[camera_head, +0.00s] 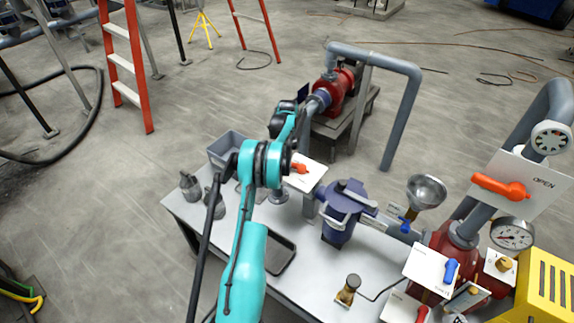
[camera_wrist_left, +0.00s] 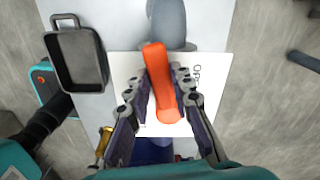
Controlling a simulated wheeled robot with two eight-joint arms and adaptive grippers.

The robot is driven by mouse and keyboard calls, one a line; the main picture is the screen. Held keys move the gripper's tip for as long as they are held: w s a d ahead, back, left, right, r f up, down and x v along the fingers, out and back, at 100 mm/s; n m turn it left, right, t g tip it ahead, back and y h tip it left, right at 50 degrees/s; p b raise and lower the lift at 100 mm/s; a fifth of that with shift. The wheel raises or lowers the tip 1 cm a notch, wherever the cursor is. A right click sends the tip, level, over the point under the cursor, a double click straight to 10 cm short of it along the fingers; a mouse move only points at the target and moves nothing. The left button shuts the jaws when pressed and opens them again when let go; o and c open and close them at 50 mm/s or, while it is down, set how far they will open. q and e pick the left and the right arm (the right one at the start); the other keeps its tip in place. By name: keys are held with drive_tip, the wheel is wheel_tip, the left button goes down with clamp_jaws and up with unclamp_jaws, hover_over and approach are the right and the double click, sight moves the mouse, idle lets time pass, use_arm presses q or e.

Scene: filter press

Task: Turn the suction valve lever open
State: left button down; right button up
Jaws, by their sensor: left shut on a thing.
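The suction valve lever (camera_wrist_left: 161,80) is an orange handle on a white plate (camera_wrist_left: 124,70), seen from above in the left wrist view. It points nearly along the picture's vertical, slightly tilted. Partly hidden lettering that looks like "OPEN" stands on the plate to the right of the lever. My left gripper (camera_wrist_left: 162,88) has a finger on each side of the lever and is shut on it. In the head view the lever (camera_head: 299,168) shows beside my left wrist, which hides most of the gripper. My right gripper is in neither view.
A blue filter housing (camera_head: 340,213) stands right of the lever on the grey table (camera_head: 185,207). A grey bin (camera_head: 228,143) and a dark tray (camera_head: 283,254) lie nearby. Another orange lever (camera_head: 500,187) with an OPEN plate, gauges and a yellow box (camera_head: 545,290) are at right.

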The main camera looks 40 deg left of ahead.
use_arm(q)
drive_tip(key=shift+w+a+m+b, duration=0.15)
drive_tip(key=shift+w+m, duration=0.2)
drive_tip(key=shift+m, duration=0.3)
drive_tip(key=shift+w+m+b, duration=0.15)
drive_tip(key=shift+w+m, duration=0.2)
drive_tip(key=shift+m, duration=0.3)
drive_tip(key=c, duration=1.3)
unclamp_jaws()
drive_tip(key=shift+r, duration=0.1)
wheel_tip(320, 180, up, 12)
drive_tip(key=shift+f, duration=0.1)
